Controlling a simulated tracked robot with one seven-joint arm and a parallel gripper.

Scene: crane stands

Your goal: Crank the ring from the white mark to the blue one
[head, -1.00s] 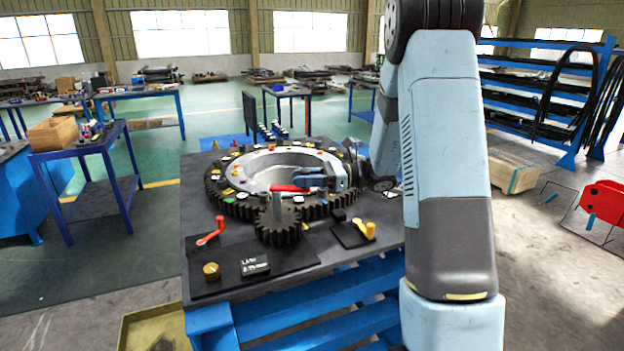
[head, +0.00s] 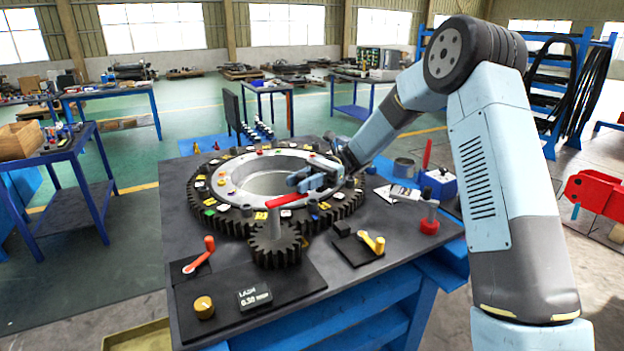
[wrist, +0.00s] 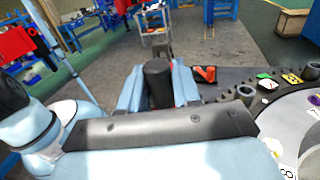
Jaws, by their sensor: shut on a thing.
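The toothed ring (head: 232,219) lies flat on the dark table, with coloured marks around its top. My gripper (head: 304,181) is at the crank's far end, over the ring. In the wrist view its blue fingers are shut on a black upright crank grip (wrist: 158,82).
On the near table are an orange-red lever (head: 200,256), a yellow knob (head: 203,307), a small readout box (head: 254,297) and a yellow lever (head: 373,243). A red-based post (head: 429,222) and a blue box (head: 438,184) stand at the right.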

